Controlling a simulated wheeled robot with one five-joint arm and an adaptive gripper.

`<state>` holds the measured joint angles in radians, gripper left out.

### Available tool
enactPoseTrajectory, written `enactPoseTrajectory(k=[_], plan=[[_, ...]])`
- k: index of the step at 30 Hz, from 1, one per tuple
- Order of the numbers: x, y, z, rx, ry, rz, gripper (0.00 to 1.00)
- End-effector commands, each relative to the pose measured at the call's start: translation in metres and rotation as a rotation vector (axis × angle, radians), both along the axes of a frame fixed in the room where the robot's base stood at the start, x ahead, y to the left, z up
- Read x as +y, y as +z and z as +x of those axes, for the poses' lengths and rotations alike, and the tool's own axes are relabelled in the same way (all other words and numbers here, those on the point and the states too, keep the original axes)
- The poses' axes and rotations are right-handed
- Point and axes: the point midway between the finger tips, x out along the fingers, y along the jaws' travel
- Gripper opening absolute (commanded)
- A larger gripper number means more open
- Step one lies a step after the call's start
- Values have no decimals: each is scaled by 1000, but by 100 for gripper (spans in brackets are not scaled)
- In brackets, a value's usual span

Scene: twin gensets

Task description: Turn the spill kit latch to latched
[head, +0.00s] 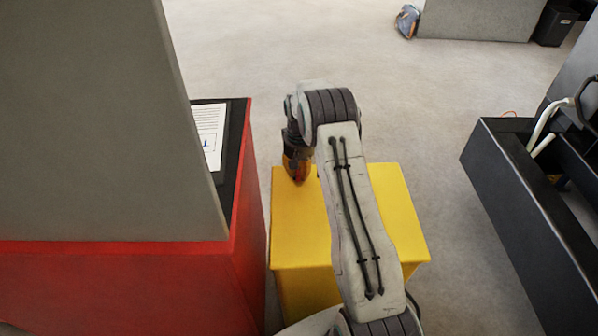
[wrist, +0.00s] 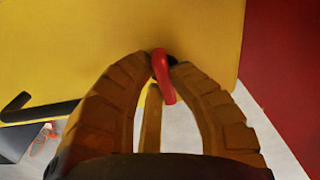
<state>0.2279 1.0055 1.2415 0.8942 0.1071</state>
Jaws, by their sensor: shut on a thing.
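The spill kit is a yellow box (head: 300,235), standing on the floor below my arm in the head view. Its yellow face (wrist: 85,45) fills the upper left of the wrist view. The red latch (wrist: 163,76) is a small lever on that face, near its lower edge in the wrist view. My gripper (wrist: 162,66) is shut on the red latch, with one ribbed finger on each side. In the head view my gripper (head: 297,172) is at the far left part of the box, and a bit of red shows at its tip.
A red base (head: 130,285) with a tall grey panel (head: 90,120) stands close on the left. A dark open bin (head: 515,200) stands at the right. A black handle (wrist: 45,110) sticks out from the box's face in the wrist view.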

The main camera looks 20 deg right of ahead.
Motion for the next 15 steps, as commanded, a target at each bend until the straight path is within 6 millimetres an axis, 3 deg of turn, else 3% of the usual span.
enactPoseTrajectory(k=[15], plan=[[1, -2, -2, 4, -78, 0, 0]])
